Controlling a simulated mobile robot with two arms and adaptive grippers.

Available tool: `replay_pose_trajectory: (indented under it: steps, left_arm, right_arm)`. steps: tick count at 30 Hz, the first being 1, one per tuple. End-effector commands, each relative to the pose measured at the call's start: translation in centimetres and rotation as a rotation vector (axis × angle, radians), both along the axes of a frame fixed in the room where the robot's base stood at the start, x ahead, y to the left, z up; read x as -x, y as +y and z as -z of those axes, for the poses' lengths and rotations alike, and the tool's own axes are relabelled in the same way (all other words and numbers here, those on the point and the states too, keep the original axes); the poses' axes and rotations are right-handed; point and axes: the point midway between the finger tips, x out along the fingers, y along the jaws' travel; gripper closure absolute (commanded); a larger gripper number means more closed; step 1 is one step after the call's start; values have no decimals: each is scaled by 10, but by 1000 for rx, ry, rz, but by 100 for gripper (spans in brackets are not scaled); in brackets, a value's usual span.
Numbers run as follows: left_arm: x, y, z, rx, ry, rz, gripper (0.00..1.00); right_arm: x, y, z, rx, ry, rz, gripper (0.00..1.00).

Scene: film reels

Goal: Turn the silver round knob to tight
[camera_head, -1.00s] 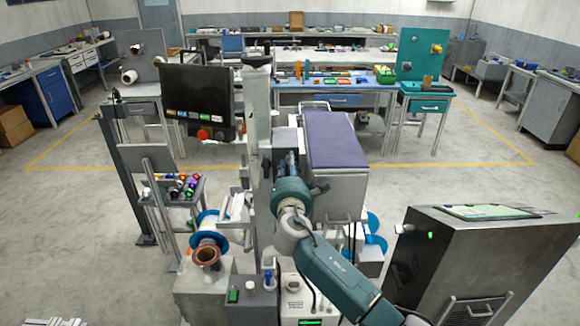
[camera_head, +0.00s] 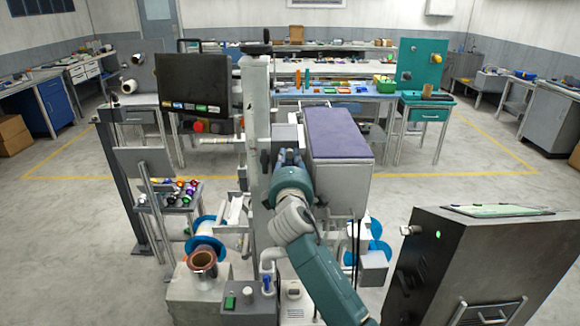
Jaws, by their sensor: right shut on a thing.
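My right gripper (camera_head: 289,158) reaches to the upright machine in the middle, between its grey column (camera_head: 257,130) and the box with the purple top (camera_head: 337,132). The gripper is dark and small in this view, and my teal and white wrist covers much of the space in front of it. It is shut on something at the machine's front. I cannot make out the silver round knob clearly; the spot at the fingertips is mostly hidden. My left gripper is out of view.
A dark screen (camera_head: 191,94) hangs left of the column. Film reels with blue rims (camera_head: 205,235) sit low at left, with a copper-coloured roll (camera_head: 203,262) in front. A dark metal cabinet (camera_head: 459,258) stands at right. Open floor lies between the machine and the back benches.

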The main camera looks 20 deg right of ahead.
Motion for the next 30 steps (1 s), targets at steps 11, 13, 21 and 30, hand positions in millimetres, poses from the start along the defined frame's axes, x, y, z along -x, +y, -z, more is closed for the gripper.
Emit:
replay_pose_trajectory:
  steps: [11, 13, 21, 30]
  left_arm:
    - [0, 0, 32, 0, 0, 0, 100]
    - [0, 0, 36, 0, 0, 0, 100]
    - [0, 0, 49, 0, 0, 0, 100]
    - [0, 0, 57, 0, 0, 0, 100]
  right_arm:
    - [0, 3, 5, -349, -95, -3, 100]
    - [0, 2, 5, -412, -113, -3, 100]
    - [0, 2, 4, -622, -174, -2, 100]
    - [0, 2, 1, -766, -217, -2, 100]
